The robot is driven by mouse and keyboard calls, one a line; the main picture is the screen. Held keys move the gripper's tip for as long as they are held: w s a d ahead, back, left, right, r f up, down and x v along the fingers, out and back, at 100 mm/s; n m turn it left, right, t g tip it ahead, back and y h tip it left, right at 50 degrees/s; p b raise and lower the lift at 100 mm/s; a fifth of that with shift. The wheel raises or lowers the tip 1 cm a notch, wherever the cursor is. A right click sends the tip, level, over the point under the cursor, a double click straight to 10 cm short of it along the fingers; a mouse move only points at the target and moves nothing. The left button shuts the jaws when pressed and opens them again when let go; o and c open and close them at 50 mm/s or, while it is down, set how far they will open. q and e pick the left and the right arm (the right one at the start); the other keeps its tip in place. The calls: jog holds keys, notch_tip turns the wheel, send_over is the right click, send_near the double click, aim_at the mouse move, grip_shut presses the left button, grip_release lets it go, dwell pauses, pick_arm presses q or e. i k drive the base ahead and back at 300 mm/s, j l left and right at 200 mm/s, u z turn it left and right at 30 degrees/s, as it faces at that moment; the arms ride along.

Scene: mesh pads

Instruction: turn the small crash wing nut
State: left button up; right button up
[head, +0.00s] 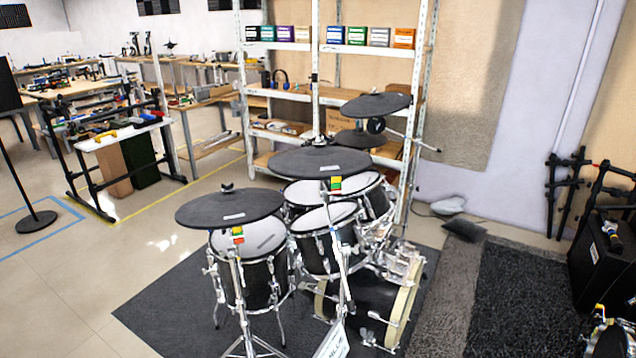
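A drum kit with dark mesh cymbal pads stands in the middle of the head view. The front left cymbal pad (205,212) has a small dark wing nut (228,187) standing up at its centre. The middle cymbal pad (290,161) has a small fitting (318,139) on top, too small to make out. A higher pad (376,104) and a smaller pad (358,138) are behind to the right. I cannot tell which pad is the small crash; their labels are unreadable.
Several drums, such as the front left drum (258,275), and chrome stands rest on a dark mat (170,310). Shelving (440,60) stands close behind the kit. A black case (595,265) is at the right. Bare floor (60,300) lies open at the left.

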aim_at(320, 143)
jog(key=i+l+u, duration=0.1)
jog(key=l+u, duration=0.15)
jog(key=u, duration=0.25)
jog(key=i+l+u, duration=0.1)
jog(key=l+u, duration=0.2)
jog(key=u, duration=0.15)
jog(key=l+u, duration=0.25)
jog(key=u, duration=0.25)
